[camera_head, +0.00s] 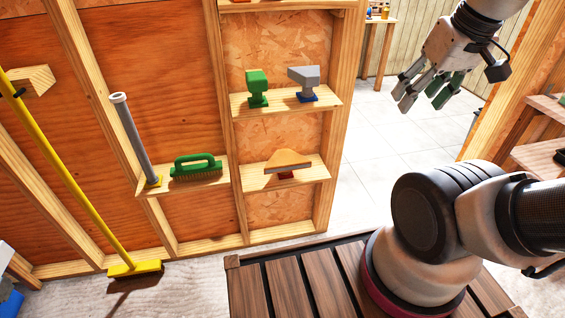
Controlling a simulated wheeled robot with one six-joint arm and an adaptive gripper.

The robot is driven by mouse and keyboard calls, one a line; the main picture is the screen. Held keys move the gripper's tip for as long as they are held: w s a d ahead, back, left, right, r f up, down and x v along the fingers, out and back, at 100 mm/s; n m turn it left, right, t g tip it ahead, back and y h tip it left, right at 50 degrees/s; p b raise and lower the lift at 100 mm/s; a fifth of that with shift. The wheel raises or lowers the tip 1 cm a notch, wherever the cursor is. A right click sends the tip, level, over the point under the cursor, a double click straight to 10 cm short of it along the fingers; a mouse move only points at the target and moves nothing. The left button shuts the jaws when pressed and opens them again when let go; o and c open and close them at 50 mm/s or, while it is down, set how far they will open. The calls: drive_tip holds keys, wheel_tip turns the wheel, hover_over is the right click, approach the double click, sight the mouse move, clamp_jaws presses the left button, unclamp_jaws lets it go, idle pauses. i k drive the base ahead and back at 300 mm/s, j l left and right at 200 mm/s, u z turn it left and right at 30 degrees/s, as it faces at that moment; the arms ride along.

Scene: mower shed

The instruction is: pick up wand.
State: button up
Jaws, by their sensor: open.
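A long grey tube (133,142) with a pale ringed top and a yellow foot stands slightly tilted on a low wooden shelf at the left; it looks like the wand. My gripper (422,98) hangs at the upper right, open and empty, pointing down. It is far to the right of the tube, and nothing is between its fingers. The tube is in plain view.
A green brush (196,170) sits close to the tube's right. Shelves to the right hold a green tool (257,88), a grey-and-blue tool (304,83) and an orange-topped tool (288,161). A yellow broom (70,178) leans at the left. Wall posts frame the shelves.

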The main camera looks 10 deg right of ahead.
sight(122, 111)
drive_tip(key=u, duration=3.4)
drive_tip(key=z, duration=2.35)
drive_tip(key=i+l+u, duration=0.15)
drive_tip(key=u, duration=0.15)
drive_tip(key=i+l+u, duration=0.1)
drive_tip(key=l+u, duration=0.2)
